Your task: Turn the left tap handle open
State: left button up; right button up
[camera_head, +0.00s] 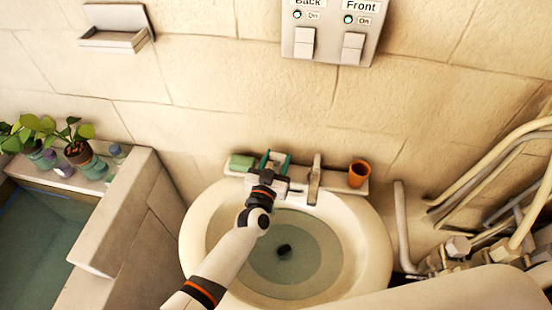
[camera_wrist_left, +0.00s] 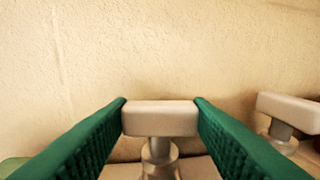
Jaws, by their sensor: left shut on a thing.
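The left tap handle is a pale block on a metal stem, and it shows in the left wrist view (camera_wrist_left: 160,118). My left gripper (camera_head: 273,160) reaches over the basin to the back rim; its green fingers also show in the left wrist view (camera_wrist_left: 160,112). They are shut on the left tap handle, one finger at each end of the block. In the head view the gripper largely hides this handle. The spout (camera_head: 314,180) stands to the right of my gripper. A second pale handle (camera_wrist_left: 290,112) shows at the right of the wrist view. My right gripper is not in view.
The round washbasin (camera_head: 372,255) has a dark drain (camera_head: 284,251). A green block (camera_head: 241,162) lies left of my gripper, and an orange cup (camera_head: 358,174) stands right of the spout. A switch panel (camera_head: 330,45) is on the wall. Pipes (camera_head: 480,170) crowd the right side.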

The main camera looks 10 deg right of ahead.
pick_arm(q)
jog(key=o, duration=1)
jog(key=v, duration=1.2)
jog(key=shift+r, duration=0.1)
